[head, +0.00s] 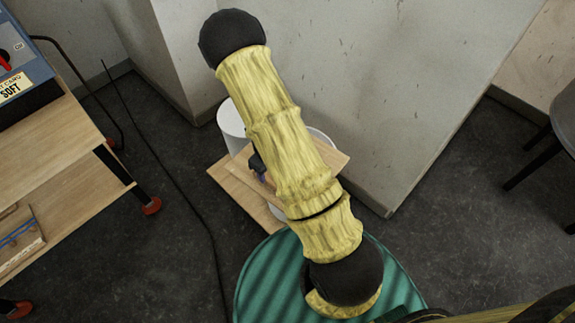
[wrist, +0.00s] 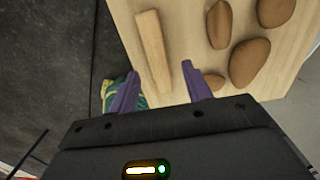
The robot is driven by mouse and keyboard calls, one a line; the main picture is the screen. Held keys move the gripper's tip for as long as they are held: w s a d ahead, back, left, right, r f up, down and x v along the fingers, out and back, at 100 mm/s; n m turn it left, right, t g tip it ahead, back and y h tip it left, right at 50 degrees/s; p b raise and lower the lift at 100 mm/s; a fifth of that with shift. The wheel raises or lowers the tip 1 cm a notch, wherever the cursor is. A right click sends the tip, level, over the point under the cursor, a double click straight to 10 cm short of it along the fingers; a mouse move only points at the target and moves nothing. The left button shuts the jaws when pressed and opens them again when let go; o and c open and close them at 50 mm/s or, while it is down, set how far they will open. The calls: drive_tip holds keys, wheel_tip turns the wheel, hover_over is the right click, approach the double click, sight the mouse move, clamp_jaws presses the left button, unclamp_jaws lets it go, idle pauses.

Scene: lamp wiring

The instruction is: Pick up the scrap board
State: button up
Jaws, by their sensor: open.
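A narrow pale wooden strip (wrist: 152,48), which looks like the scrap board, lies on a larger light wooden board top (wrist: 185,25) in the wrist view. My gripper (wrist: 159,86) is open, with its two purple fingers apart. Nothing is held. I cannot tell how high the fingers are above the top. In the head view my yellow arm covers most of this place; only parts of the wooden top (head: 232,190) show, and the strip cannot be made out.
Several brown rounded pieces (wrist: 249,63) lie on the top, right of the strip. In the head view a white cylinder (head: 231,118) stands behind the top, near the wall (head: 375,90). A wooden bench (head: 55,160) is at left, and a dark chair (head: 560,125) at right.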

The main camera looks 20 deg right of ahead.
drive_tip(key=shift+d+f, duration=0.15)
drive_tip(key=f+b, duration=0.2)
drive_tip(key=f, duration=0.1)
drive_tip(key=f+b, duration=0.1)
drive_tip(key=f, duration=0.1)
drive_tip(key=shift+a, duration=0.35)
drive_tip(key=shift+s+r, duration=0.1)
drive_tip(key=shift+d, duration=0.1)
clamp_jaws()
